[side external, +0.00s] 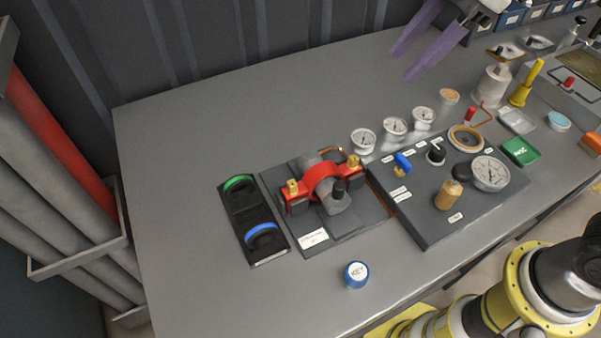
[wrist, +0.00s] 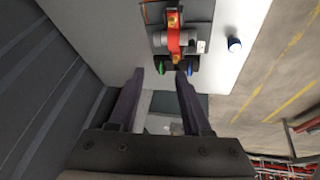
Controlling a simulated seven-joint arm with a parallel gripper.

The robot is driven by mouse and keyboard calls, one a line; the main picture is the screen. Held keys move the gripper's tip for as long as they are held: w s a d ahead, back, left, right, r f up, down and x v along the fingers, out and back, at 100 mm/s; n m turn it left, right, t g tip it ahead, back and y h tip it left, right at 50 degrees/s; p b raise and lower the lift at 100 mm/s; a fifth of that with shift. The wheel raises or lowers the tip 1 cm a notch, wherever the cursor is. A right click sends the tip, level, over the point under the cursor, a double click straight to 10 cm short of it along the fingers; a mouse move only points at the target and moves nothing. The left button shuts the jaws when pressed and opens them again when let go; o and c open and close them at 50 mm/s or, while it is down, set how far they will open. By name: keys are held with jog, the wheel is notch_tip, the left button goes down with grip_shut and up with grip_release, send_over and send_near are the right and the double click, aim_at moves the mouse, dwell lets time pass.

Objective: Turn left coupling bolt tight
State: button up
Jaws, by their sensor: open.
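The red coupling (side external: 323,183) sits around a grey pipe body on a dark base plate on the bench. A gold left coupling bolt (side external: 292,187) stands at its left end, and a gold right bolt (side external: 353,161) at its right end. The red coupling also shows near the top of the wrist view (wrist: 174,42). My gripper (side external: 405,67) has two purple fingers, spread apart and empty. It hangs toward the back of the bench, up and right of the coupling in the side view and clear of both bolts. Its fingers also show in the wrist view (wrist: 160,72).
A black tray with a green ring (side external: 238,183) and a blue ring (side external: 261,231) lies left of the coupling. A blue KEY cap (side external: 356,273) stands in front. A gauge panel (side external: 430,215) lies right. The bench's left side is clear.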

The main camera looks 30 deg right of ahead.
jog(key=w+a+f+n+g, duration=0.2)
jog(key=w+a+f, duration=0.1)
jog(key=a, duration=0.4)
jog(key=g, duration=0.1)
send_near(292, 183)
jog(key=shift+n, duration=0.3)
jog(key=x, duration=0.8)
jog(key=shift+f, duration=0.3)
jog(key=shift+c, duration=0.3)
grip_shut()
